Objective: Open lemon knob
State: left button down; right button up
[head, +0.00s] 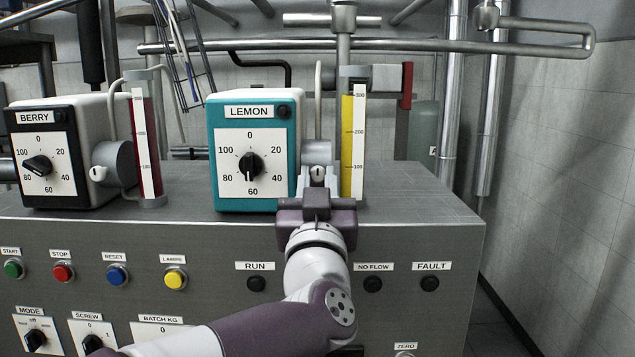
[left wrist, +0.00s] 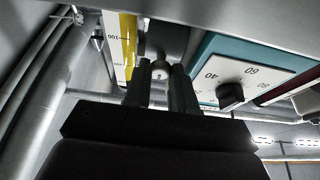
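The teal and white box labelled LEMON (head: 254,150) stands on the steel cabinet. Its face bears a black dial knob (head: 251,167), pointer near vertical; this dial also shows in the left wrist view (left wrist: 230,95). Beside the box, a grey cylinder carries a small pale knob (head: 317,173), also in the left wrist view (left wrist: 160,68). My left gripper (head: 317,190) is in front of this pale knob. Its fingers stand apart on either side of the knob in the left wrist view (left wrist: 161,85); I cannot tell whether they touch it. My right gripper is not in view.
A yellow-filled gauge (head: 352,145) stands close right of the pale knob. The BERRY box (head: 55,150) and its red gauge (head: 147,145) are to the left. Buttons and switches line the cabinet front (head: 210,250). Steel pipes (head: 400,46) run behind.

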pick_arm(q)
jog(key=shift+n, duration=0.3)
jog(key=n, duration=0.1)
jog(key=n+y+b, duration=0.1)
jog(key=shift+d+f+n+y, duration=0.1)
jog(key=shift+f+n+y, duration=0.05)
jog(key=shift+n+y, duration=0.15)
jog(key=n+y+b, duration=0.1)
jog(key=n, duration=0.1)
jog(key=shift+n, duration=0.3)
jog(key=n+g+y, duration=0.1)
jog(key=n, duration=0.2)
jog(key=n+g+y, duration=0.1)
jog(key=n, duration=0.2)
jog(key=shift+d+r+y, duration=0.2)
jog(key=shift+y, duration=0.2)
jog(key=n+g, duration=0.1)
jog(key=n, duration=0.1)
jog(key=n+g+y, duration=0.1)
jog(key=n, duration=0.2)
jog(key=shift+r+n+y, duration=0.15)
jog(key=shift+n+y, duration=0.15)
jog(key=n+g, duration=0.1)
jog(key=n, duration=0.3)
jog(key=shift+d+n+g+p, duration=0.1)
jog(key=shift+n+g+p, duration=0.3)
